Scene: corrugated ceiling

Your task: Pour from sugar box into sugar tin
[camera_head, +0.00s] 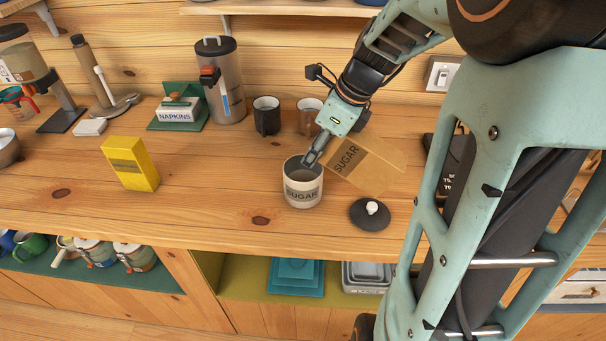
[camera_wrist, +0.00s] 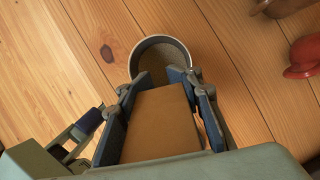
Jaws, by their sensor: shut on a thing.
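The sugar box (camera_head: 368,166) is a tan carton with a SUGAR label. My gripper (camera_head: 316,150) is shut on it, and the box is tilted far over, its left end beside the rim of the sugar tin. The sugar tin (camera_head: 303,188) is a white open pot with a dark SUGAR label, upright on the counter. In the wrist view the box (camera_wrist: 158,122) lies between both fingers (camera_wrist: 158,88), its far end by the round rim of the tin (camera_wrist: 135,62). Brownish contents show inside the tin. The box's opening and any falling sugar cannot be made out.
A dark lid with a white knob (camera_head: 370,214) lies right of the tin. Two mugs (camera_head: 267,115) (camera_head: 308,116) stand behind it. A yellow box (camera_head: 131,163) stands at left, with a napkin holder (camera_head: 178,112) and a metal canister (camera_head: 221,82) behind. The counter between yellow box and tin is clear.

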